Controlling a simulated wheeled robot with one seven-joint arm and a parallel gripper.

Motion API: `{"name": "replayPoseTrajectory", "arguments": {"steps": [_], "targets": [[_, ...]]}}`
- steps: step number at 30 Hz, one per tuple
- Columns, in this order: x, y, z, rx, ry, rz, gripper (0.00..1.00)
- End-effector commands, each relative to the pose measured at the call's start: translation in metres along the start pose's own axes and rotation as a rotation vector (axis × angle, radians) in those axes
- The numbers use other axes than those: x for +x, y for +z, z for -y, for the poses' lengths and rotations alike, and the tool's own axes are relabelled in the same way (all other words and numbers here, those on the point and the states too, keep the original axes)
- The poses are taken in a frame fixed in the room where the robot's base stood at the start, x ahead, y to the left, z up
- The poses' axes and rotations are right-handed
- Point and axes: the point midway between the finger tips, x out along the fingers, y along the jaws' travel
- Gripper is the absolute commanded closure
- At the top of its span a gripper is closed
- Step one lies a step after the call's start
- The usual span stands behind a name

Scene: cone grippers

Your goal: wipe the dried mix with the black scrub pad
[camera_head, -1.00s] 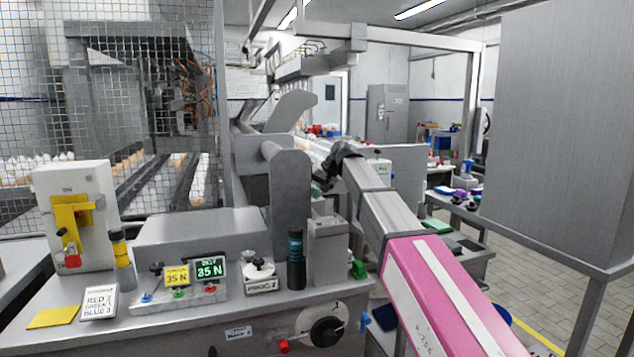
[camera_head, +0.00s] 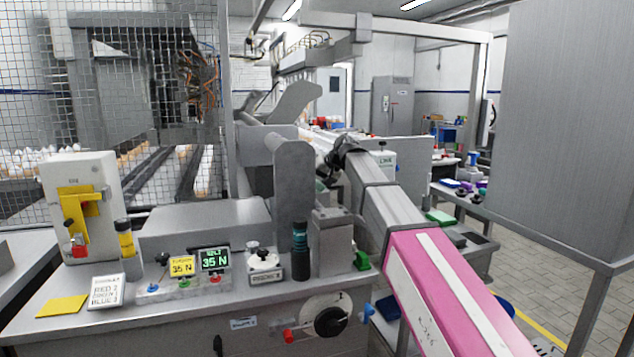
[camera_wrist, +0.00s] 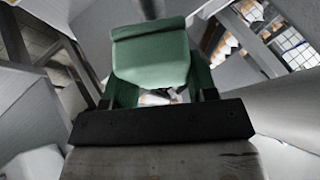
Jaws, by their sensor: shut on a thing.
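My gripper (camera_wrist: 160,125) shows in the wrist view as a black bar on a grey body. A green block (camera_wrist: 150,58) with darker green side pieces stands just ahead of the bar; I cannot tell whether it is held or part of the jaws. A small white and orange patch shows between the green parts. In the head view, my arm reaches forward past the right side of the machine, and its dark wrist (camera_head: 343,155) is partly behind an upright grey plate. I cannot make out the black scrub pad or the dried mix in either view.
The grey upright plate (camera_head: 294,195) stands close left of my arm. The control bench (camera_head: 200,305) holds several knobs and two displays. A large grey cabinet (camera_head: 570,120) stands at the right. Tiled floor (camera_head: 535,265) shows between bench and cabinet.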

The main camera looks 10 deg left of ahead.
Motion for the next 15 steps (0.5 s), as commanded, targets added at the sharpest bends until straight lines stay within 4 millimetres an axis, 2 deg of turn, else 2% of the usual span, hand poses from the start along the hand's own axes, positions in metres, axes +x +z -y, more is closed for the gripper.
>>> {"name": "replayPoseTrajectory", "arguments": {"steps": [15], "targets": [[0.0078,0.0046,-0.0001,0.000,0.000,0.000,0.67]]}}
